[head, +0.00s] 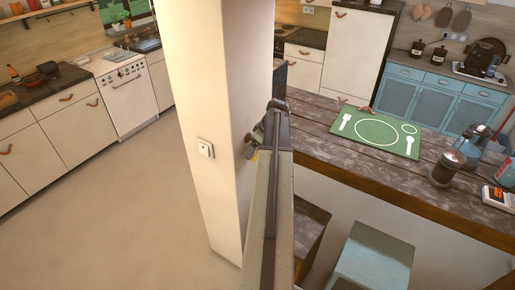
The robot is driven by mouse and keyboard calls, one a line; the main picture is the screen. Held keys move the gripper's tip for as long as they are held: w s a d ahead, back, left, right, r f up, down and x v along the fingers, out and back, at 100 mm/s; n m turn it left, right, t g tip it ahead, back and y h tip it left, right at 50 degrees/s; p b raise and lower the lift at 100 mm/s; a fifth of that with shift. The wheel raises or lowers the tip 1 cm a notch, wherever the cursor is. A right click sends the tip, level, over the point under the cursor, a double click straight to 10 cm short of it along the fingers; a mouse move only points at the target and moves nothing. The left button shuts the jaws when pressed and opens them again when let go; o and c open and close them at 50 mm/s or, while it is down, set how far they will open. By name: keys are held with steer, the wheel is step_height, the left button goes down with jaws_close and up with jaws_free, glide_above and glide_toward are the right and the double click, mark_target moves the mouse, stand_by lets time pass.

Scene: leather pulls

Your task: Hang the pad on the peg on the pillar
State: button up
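The pale square pillar (205,80) stands left of centre, from the top of the picture to the floor. My arm reaches up the middle of the head view, along the pillar's right side. My gripper (260,136) is at its far end, close to the pillar's right face and mostly hidden by the arm; its fingers are too small to read. A small grey and yellowish shape (252,154) shows there, but I cannot tell whether it is the peg, a pad or part of my gripper. I can make out no pad for certain.
A wooden counter (320,150) runs to the right, with a green placemat (347,133), jars and bottles on it. A blue-grey stool (375,262) and a brown stool (312,213) stand below. Floor (110,220) is clear at left.

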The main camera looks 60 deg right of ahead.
stand_by(0.3)
steer(key=o, duration=1.3)
steer(key=shift+c, duration=0.2)
steer(key=p+v, duration=0.7)
steer(key=v, duration=0.1)
steer(key=shift+f, duration=0.1)
